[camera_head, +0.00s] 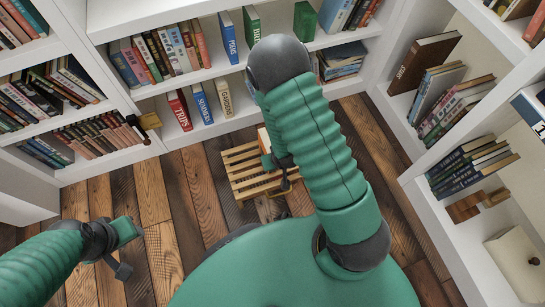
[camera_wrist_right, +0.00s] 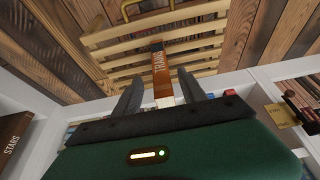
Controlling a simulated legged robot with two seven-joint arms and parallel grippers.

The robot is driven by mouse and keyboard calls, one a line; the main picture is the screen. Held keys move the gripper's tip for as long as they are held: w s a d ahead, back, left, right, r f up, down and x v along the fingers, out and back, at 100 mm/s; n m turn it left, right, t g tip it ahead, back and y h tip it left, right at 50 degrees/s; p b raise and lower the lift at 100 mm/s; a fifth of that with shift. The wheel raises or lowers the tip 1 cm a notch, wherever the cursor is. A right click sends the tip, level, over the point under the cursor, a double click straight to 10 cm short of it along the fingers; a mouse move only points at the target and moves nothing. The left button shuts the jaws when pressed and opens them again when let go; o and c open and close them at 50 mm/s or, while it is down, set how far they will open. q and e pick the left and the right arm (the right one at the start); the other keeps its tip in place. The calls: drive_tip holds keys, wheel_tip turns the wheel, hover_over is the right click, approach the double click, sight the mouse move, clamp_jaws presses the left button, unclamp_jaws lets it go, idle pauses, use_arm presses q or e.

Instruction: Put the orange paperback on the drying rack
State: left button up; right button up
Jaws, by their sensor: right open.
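The orange paperback (camera_wrist_right: 160,70), with TRAINS on its spine, is at the wooden drying rack (camera_wrist_right: 108,40), with slats around it in the right wrist view. In the head view the book (camera_head: 264,139) shows as a small orange and white patch at the rack (camera_head: 243,165), mostly hidden by my right arm. My right gripper (camera_wrist_right: 161,90) is open, its two dark fingers on either side of the book's near end with visible gaps. In the head view this gripper (camera_head: 280,177) is over the rack.
White bookshelves (camera_head: 230,128) full of books enclose the space at the back, left and right. A small brass-coloured object (camera_head: 150,121) sits at the left shelf corner. The plank floor (camera_head: 185,195) is clear between the rack and my left gripper.

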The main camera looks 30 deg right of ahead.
drive_tip(key=s+a+r+n+g, duration=0.1)
drive_tip(key=s+a+r, duration=0.1)
drive_tip(key=r, duration=0.9)
drive_tip(key=s+a+r+n+y+p, duration=0.1)
drive_tip(key=s+a+r, duration=0.2)
drive_tip(key=r, duration=0.8)
drive_tip(key=shift+a+n+g, duration=0.3)
drive_tip(key=shift+a+g, duration=0.1)
drive_tip(key=shift+a, duration=0.2)
